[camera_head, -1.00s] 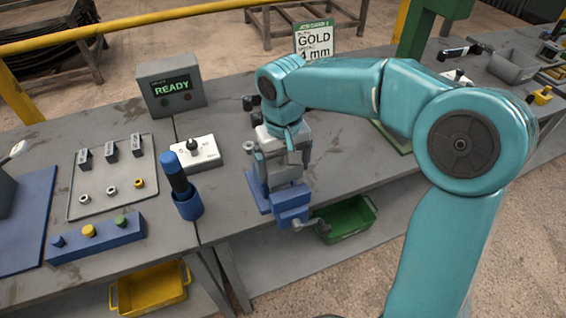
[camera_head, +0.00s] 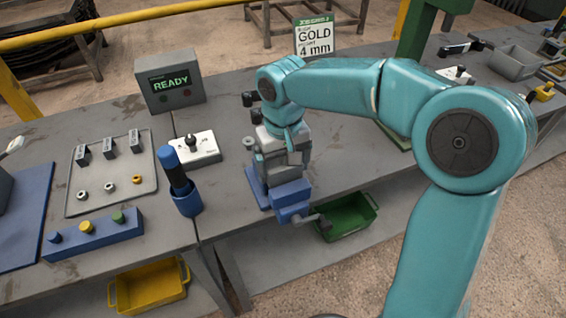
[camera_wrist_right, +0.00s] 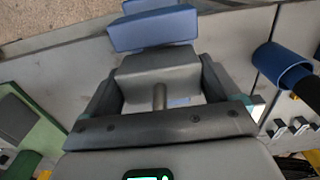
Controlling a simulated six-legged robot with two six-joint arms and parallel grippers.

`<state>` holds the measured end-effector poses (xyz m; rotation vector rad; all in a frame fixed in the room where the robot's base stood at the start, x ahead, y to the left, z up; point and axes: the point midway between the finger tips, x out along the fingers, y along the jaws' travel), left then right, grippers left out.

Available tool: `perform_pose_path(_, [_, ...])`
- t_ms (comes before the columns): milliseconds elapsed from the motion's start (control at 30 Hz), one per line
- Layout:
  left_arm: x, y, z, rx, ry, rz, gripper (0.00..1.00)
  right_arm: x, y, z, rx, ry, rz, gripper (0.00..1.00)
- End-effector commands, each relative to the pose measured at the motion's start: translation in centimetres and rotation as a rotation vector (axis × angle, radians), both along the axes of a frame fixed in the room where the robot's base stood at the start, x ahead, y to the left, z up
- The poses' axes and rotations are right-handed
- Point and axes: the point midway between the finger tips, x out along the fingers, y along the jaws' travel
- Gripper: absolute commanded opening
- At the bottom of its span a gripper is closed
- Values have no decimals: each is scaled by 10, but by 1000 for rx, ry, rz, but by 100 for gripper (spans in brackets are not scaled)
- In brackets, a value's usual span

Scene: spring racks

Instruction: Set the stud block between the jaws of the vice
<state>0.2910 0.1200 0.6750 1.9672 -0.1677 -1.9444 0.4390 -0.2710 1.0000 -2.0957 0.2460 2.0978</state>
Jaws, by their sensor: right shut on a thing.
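The vice (camera_head: 290,198) is blue with grey upper parts and stands at the bench's front edge. Its blue part also shows at the top of the wrist view (camera_wrist_right: 153,27). My right gripper (camera_head: 284,150) points down over the vice. In the wrist view its two fingers (camera_wrist_right: 157,72) are shut on the grey stud block (camera_wrist_right: 150,63), whose round stud points back towards the palm. The block is at the vice, but how deep it sits between the jaws is hidden by my gripper. My left gripper is not in view.
A blue holder with a dark-handled tool (camera_head: 187,203) stands left of the vice. A white switch box (camera_head: 203,151) and a READY display (camera_head: 170,82) are behind it. A green bin (camera_head: 350,220) sits below the bench edge.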

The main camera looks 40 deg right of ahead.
Motion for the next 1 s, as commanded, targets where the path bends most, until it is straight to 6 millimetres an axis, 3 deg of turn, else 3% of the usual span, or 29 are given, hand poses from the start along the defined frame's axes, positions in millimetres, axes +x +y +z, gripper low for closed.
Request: perform_pose_path(1000, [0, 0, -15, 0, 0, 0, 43, 0, 0, -20, 0, -2, -1, 31])
